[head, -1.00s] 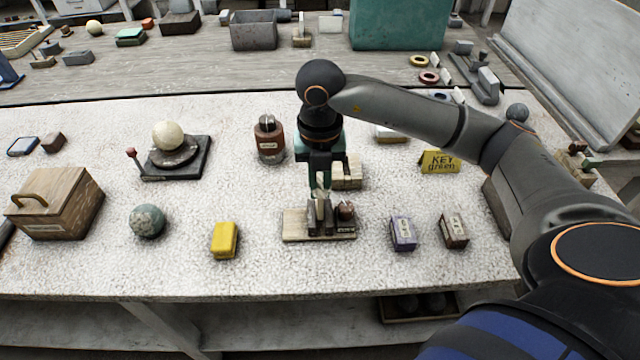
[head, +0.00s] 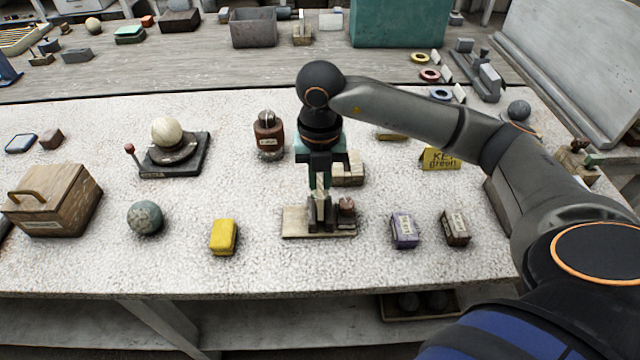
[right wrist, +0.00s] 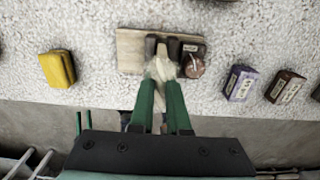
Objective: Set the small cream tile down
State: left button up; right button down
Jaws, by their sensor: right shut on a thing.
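My right gripper (head: 320,188) points down in the middle of the speckled table. It is shut on the small cream tile (head: 321,205), which stands upright between the fingertips. In the right wrist view the fingers (right wrist: 160,90) close on the cream tile (right wrist: 161,68). Below is a pale wooden board (head: 293,223) with dark grey upright blocks (head: 311,218) and a small red-brown round piece (head: 346,205). The tile's lower end is at the grey blocks; I cannot tell whether it touches them. My left gripper is not in view.
A yellow block (head: 223,237) lies left of the board. A purple block (head: 405,230) and a brown block (head: 455,227) lie right. Cream blocks (head: 350,170) and a brown jar (head: 268,138) stand behind. The table's front edge is close to the board.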

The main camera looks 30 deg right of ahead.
jog(key=shift+f+b, duration=1.4)
jog(key=shift+f, duration=0.45)
jog(key=c, duration=0.8)
grip_release()
jog(key=shift+r, duration=0.25)
jog(key=shift+r+p, duration=1.55)
jog(key=shift+r, duration=0.35)
jog(key=shift+f, duration=0.1)
